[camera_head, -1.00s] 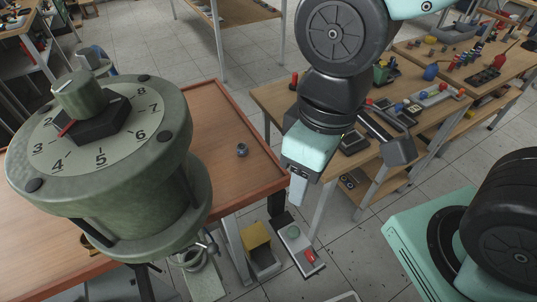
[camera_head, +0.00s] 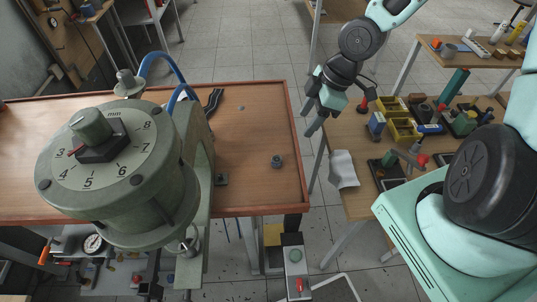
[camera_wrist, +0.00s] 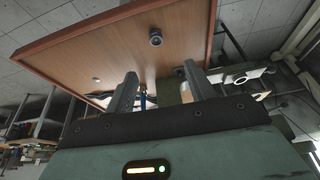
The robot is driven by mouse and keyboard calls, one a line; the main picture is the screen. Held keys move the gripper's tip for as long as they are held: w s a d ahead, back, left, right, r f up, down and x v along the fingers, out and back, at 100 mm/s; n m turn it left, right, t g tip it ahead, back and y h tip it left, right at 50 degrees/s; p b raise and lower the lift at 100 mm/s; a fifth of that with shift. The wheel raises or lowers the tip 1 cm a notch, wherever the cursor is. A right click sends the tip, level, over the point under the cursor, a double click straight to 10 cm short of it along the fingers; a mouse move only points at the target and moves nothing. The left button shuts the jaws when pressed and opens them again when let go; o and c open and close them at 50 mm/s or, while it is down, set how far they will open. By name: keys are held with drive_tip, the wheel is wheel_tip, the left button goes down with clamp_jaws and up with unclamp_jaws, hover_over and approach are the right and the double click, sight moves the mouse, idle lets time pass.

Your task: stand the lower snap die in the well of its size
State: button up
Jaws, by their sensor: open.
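A small dark grey ring-like cylinder (camera_head: 277,161) stands on the red-brown table (camera_head: 255,130), right of the big green press with the numbered dial (camera_head: 115,150). It looks like a die, but I cannot tell for sure. It also shows in the wrist view (camera_wrist: 155,38), beyond the fingertips. My gripper (camera_head: 311,121) is open and empty, beyond the table's right edge and apart from the cylinder. Both fingers show in the wrist view (camera_wrist: 160,74), with nothing between them. I cannot make out a well of its size.
A smaller dark piece (camera_head: 221,180) lies beside the press. The right bench (camera_head: 350,140) carries yellow bins (camera_head: 403,130), a dark tray (camera_head: 388,174) and tools. A grey box with a red button (camera_head: 297,270) stands below the table's front edge. The table's right part is mostly clear.

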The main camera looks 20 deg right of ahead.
drive_tip(key=b, duration=0.3)
approach(277, 159)
drive_tip(key=shift+s+x, duration=0.2)
drive_tip(key=shift+x, duration=0.95)
drive_tip(key=shift+p+x, duration=0.7)
drive_tip(key=shift+x, duration=2.4)
drive_tip(key=shift+w, duration=0.15)
clamp_jaws()
